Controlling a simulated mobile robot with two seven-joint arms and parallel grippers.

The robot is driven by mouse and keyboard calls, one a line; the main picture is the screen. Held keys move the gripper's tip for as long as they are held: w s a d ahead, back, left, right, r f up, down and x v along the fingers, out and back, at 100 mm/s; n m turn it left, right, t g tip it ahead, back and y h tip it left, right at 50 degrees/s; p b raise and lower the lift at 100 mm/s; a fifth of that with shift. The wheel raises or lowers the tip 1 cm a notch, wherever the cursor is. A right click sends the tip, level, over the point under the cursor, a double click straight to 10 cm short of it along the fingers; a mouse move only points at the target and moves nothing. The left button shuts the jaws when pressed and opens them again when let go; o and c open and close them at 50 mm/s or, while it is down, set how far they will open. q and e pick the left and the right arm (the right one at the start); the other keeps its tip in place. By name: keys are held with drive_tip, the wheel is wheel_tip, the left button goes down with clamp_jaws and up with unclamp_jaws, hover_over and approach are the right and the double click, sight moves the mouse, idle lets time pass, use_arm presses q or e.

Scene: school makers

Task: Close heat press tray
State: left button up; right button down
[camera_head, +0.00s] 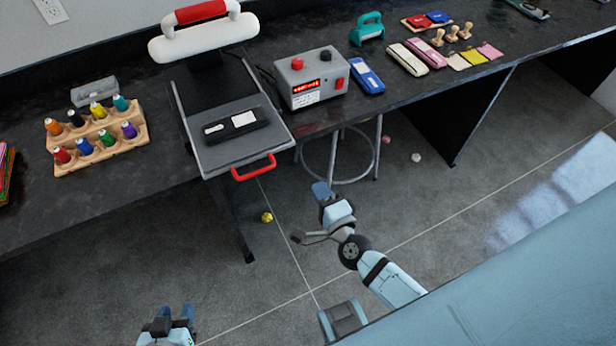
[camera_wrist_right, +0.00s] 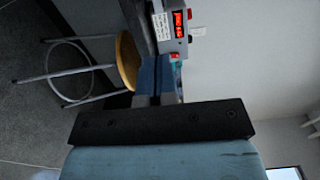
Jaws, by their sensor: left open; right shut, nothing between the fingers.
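The heat press has a white upper platen (camera_head: 204,38) with a red grip on top, raised above the black bench. Its grey tray (camera_head: 215,163) is slid out past the bench's front edge, with a red handle (camera_head: 254,168) on its front. A black item with white patches (camera_head: 237,126) lies on the tray. My right gripper (camera_head: 321,188) is shut and empty, right of and slightly lower in the picture than the handle, apart from it. Its blue fingers (camera_wrist_right: 157,75) also show in the right wrist view. My left gripper (camera_head: 177,309) is open and empty at the bottom left, well away from the tray.
A control box (camera_head: 311,78) with a red display stands right of the press; it also shows in the wrist view (camera_wrist_right: 169,25). A spool rack (camera_head: 100,150) is on the left. A stool (camera_head: 340,182) stands under the bench, behind my right gripper. Floor before the tray is mostly clear.

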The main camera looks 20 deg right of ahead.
sight(270, 104)
drive_tip(key=w+p, duration=0.1)
drive_tip(key=w, duration=1.2)
drive_tip(key=shift+w+a, duration=0.2)
use_arm(q)
drive_tip(key=shift+w+a+r, duration=0.1)
drive_tip(key=shift+w+r, duration=0.05)
drive_tip(key=shift+r, duration=0.35)
use_arm(e)
drive_tip(key=shift+w, duration=0.1)
drive_tip(key=w+b, duration=0.1)
drive_tip(key=w, duration=0.4)
drive_tip(key=w+b, duration=0.2)
drive_tip(key=w, duration=0.4)
drive_tip(key=w+b, duration=0.1)
drive_tip(key=w, duration=0.5)
drive_tip(key=shift+w+a, duration=0.1)
drive_tip(key=shift+a, duration=0.2)
use_arm(q)
drive_tip(key=f, duration=0.2)
drive_tip(key=shift+w+d+f+b, duration=0.15)
drive_tip(key=shift+d+f+b, duration=0.15)
drive_tip(key=shift+d+f, duration=0.1)
use_arm(e)
drive_tip(key=shift+w+r, duration=0.1)
drive_tip(key=shift+r, duration=0.25)
